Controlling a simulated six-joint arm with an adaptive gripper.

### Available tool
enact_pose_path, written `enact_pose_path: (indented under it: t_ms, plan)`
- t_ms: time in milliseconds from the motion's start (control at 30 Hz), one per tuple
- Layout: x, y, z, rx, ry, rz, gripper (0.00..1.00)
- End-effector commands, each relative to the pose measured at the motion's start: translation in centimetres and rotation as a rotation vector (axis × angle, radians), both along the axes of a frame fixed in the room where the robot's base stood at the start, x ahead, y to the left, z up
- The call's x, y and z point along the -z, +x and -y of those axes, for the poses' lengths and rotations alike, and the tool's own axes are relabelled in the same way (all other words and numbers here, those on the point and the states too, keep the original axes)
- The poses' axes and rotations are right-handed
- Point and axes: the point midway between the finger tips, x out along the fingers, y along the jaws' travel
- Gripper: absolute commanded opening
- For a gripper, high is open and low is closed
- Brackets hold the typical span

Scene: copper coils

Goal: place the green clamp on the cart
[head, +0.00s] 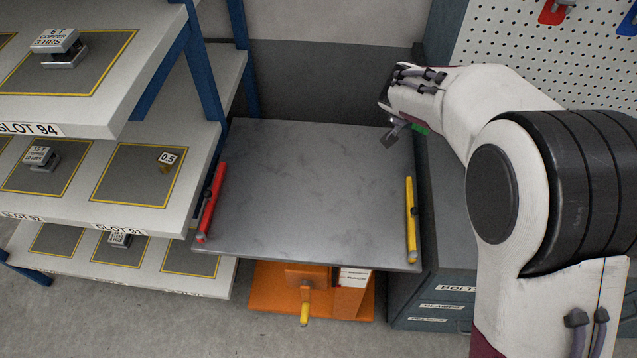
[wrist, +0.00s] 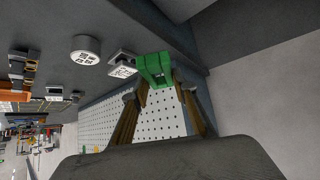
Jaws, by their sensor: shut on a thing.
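The green clamp (wrist: 153,66) is between the fingertips of my gripper (wrist: 158,84) in the wrist view. In the head view only a small green part of the clamp (head: 421,129) shows beside my gripper (head: 405,128); the rest is hidden. My gripper is shut on the clamp, near the back right corner of the cart top in the picture. The cart (head: 310,185) has a bare flat grey top, with a red bar on its left edge and a yellow bar on its right edge. Its orange lower part (head: 270,290) shows below.
A shelf rack (head: 130,118) with blue posts and marked slots stands left of the cart, holding several small labelled things. A grey drawer cabinet (head: 440,270) stands close on the right, below a white pegboard (head: 530,55). The cart top is clear.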

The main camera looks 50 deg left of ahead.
Motion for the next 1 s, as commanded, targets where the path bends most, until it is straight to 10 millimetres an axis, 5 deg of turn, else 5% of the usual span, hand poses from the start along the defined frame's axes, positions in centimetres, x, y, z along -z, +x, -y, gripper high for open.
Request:
enact_pose_path:
  t_ms: [500,1000]
  plan:
    - [-0.5,-11.6,-13.0,-0.366,0.003,0.0,0.0]
    - [-0.2,-18.0,-17.9,-0.535,-0.001,-0.001,0.0]
